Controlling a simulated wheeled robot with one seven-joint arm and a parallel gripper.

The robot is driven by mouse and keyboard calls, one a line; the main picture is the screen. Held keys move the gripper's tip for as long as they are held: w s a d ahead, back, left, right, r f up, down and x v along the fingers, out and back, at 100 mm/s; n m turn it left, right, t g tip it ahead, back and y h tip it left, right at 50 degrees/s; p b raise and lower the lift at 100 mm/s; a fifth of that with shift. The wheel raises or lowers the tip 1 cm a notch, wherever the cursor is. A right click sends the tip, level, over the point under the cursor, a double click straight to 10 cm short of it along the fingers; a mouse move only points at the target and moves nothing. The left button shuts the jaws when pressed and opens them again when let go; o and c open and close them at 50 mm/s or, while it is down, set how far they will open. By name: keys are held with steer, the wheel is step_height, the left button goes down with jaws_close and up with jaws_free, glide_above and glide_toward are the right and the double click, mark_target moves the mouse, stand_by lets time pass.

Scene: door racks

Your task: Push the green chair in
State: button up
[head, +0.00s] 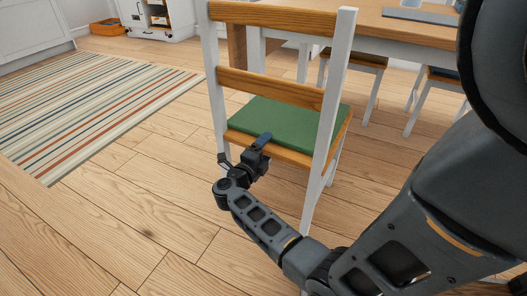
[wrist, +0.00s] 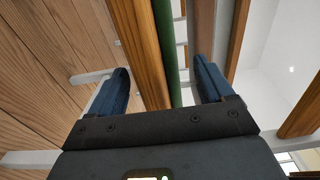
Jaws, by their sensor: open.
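The green chair (head: 277,75) stands upright in the middle of the head view, its back towards me. It has white posts, wooden back slats and a green seat (head: 295,120). My gripper (head: 262,141) is at the rear edge of the seat, below the lower slat and between the back posts. In the wrist view my gripper (wrist: 163,88) is open, with blue fingers spread apart. The seat's wooden rail (wrist: 145,50) and green edge (wrist: 165,45) run between the fingers in that picture. I cannot tell whether the fingers touch the chair.
A wooden table (head: 420,28) stands beyond the chair, with other chairs (head: 440,85) along it at the right. A striped rug (head: 85,105) lies at the left. The wooden floor (head: 120,215) left of my arm is clear.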

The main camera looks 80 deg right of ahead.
steer(key=shift+d, duration=0.15)
steer(key=shift+c, duration=0.3)
jaws_close()
stand_by(0.5)
